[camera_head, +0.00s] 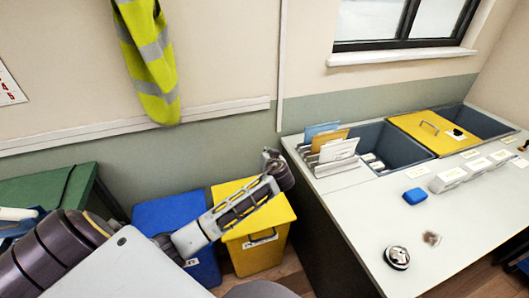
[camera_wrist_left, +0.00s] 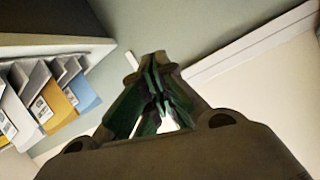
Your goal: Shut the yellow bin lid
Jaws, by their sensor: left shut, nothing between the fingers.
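The yellow bin (camera_head: 262,256) stands on the floor beside the counter, with a white label on its front. Its yellow lid (camera_head: 232,190) looks flat and down over the top, partly hidden by my left arm. My left gripper (camera_head: 269,154) is beyond the bin's back right part, near the wall and the counter's left edge. It appears above the lid and apart from it. In the left wrist view its fingers (camera_wrist_left: 156,62) are together with nothing between them. The bin is not visible there. My right gripper is not in view.
A blue bin (camera_head: 205,265) stands left of the yellow one. The counter (camera_head: 375,225) at right holds a rack of folders (camera_head: 330,148), a yellow panel with a handle (camera_head: 412,123) between grey wells, and small items. A hi-vis vest (camera_head: 150,55) hangs on the wall.

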